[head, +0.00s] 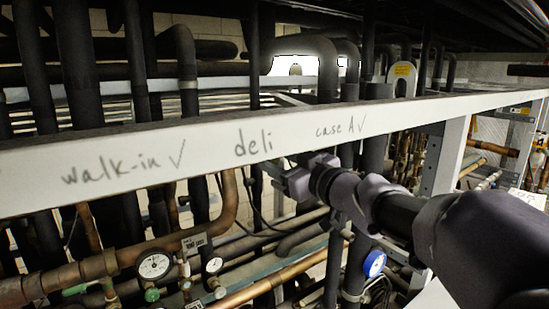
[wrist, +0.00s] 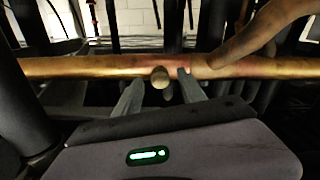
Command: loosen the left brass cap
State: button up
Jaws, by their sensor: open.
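In the wrist view a small round brass cap (wrist: 160,77) sits on the front of a horizontal copper pipe (wrist: 85,67). Only this one cap shows there, so I cannot tell from this view alone whether it is the left one. My gripper (wrist: 160,80) is open, its two grey fingers pointing at the pipe, one on each side of the cap. Whether the fingers reach as deep as the cap I cannot tell. In the head view my gripper (head: 296,180) is just below the white beam, partly hidden; the cap is not discernible there.
A white beam (head: 95,160) with handwriting crosses in front of the pipes, close above my arm. Pressure gauges (head: 154,265) and a blue gauge (head: 374,263) stand below it. In the wrist view a copper branch (wrist: 255,35) rises right of the cap, and dark vertical pipes crowd both sides.

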jog(key=shift+w+a, duration=0.25)
jog(key=shift+w, duration=0.1)
jog(key=shift+s+d+r, duration=0.1)
jog(key=shift+s+d, duration=0.15)
jog(key=shift+s, duration=0.1)
jog(key=shift+c, duration=0.7)
jog(key=shift+w+a, duration=0.1)
grip_shut()
jog(key=shift+n+b, duration=6.05)
jog(key=shift+n, duration=6.45)
